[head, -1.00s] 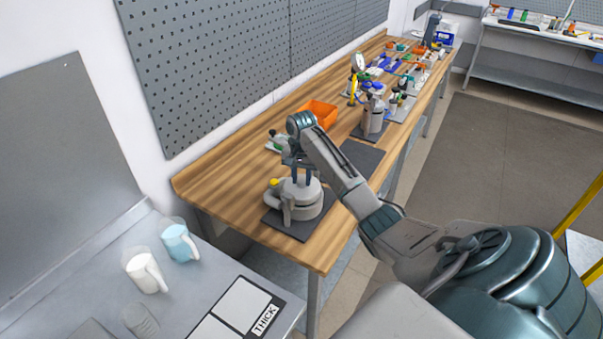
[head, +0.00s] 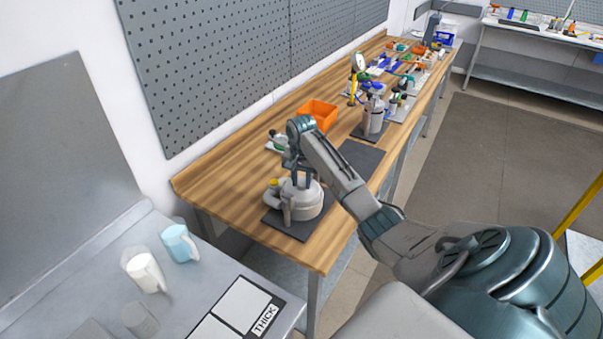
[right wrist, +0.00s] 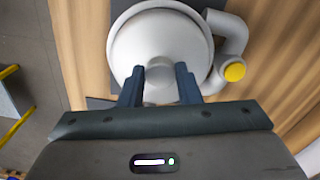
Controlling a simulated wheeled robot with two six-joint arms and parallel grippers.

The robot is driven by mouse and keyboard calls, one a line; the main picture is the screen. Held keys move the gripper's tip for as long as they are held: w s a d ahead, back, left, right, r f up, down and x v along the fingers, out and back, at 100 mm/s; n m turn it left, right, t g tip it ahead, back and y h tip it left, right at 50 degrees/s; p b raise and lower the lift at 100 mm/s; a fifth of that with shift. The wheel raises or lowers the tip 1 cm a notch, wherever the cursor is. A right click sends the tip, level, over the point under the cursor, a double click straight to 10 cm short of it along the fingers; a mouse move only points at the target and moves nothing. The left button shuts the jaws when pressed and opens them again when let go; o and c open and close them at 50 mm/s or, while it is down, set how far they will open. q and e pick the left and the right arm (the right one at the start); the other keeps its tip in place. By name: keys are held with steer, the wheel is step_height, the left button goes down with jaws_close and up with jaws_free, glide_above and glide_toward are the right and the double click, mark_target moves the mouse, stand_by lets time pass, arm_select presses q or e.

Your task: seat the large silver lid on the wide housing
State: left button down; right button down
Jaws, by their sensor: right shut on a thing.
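The wide housing (head: 304,211) stands upright on a dark mat near the front end of the wooden bench, with a side pipe and a yellow cap (head: 274,182). The large silver lid (head: 311,187) is on top of the housing; whether it is fully seated I cannot tell. In the right wrist view the round lid (right wrist: 160,45) lies over the housing's opening, inside its pale rim. My right gripper (head: 301,184) points down at the lid from above. In the wrist view its dark fingers (right wrist: 159,84) are shut on the lid's central knob. My left gripper is not in view.
An empty dark mat (head: 361,158) lies beyond the housing. An orange bin (head: 319,113), a taller grey vessel (head: 374,115) and many small parts stand further back. A steel counter at lower left holds a blue mug (head: 180,244) and a white mug (head: 146,273).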

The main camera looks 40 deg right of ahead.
stand_by(0.3)
steer(key=c, duration=1)
jaws_free()
steer(key=shift+o, duration=0.2)
steer(key=shift+s+f, duration=0.1)
